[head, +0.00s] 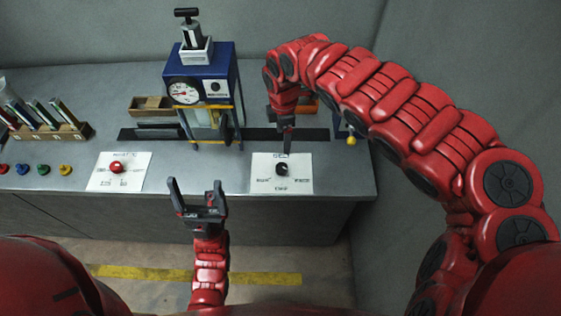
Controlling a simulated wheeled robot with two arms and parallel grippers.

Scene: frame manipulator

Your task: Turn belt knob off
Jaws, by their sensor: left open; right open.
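The black belt knob (282,169) sits on a white labelled plate (262,183) on the grey bench, right of centre in the head view. The plate's print is too small to read fully. My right gripper (285,151) points down just above and behind the knob. It looks narrow from this angle and appears apart from the knob, though contact is hard to judge. My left gripper (198,185) is open and empty in front of the bench edge, fingers pointing up in the picture.
A red knob (117,167) sits on another white plate at left. A blue machine (209,82) with a gauge stands at the bench's back. A rack of tubes (52,132) and several coloured buttons (43,170) are far left. A yellow ball knob (351,141) is at right.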

